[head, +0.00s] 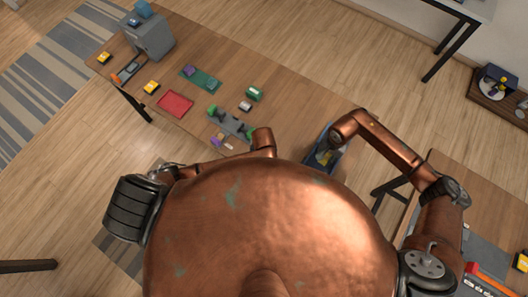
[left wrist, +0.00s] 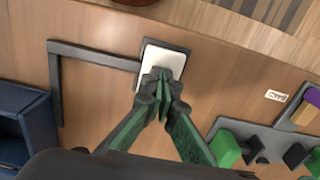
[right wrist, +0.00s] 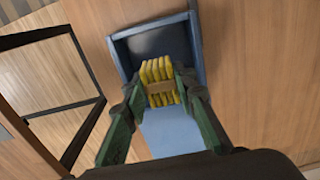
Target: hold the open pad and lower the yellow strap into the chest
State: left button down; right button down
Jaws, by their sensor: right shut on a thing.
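In the right wrist view my right gripper (right wrist: 160,88) is shut on the yellow strap (right wrist: 157,70), a folded bundle with a tan band. It holds the strap over the open blue chest (right wrist: 199,45), whose inside is dark. The head view shows the chest (head: 338,160) below my right arm. In the left wrist view my left gripper (left wrist: 160,82) has its fingertips together over the near part of the white pad (left wrist: 166,58) with a dark border. Whether they touch it is unclear. My body hides the left gripper in the head view.
A dark angled bar (left wrist: 95,50) lies beside the pad. A grey holder with green blocks (left wrist: 225,148) stands to its right. A red tray (head: 175,104) and a green board (head: 203,79) lie farther along the table.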

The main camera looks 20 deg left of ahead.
jog(key=shift+f, duration=2.6)
jog(key=c, duration=1.5)
grip_release()
jog(key=shift+r, duration=0.1)
notch_tip(320, 180, up, 10)
jog(key=shift+f, duration=0.1)
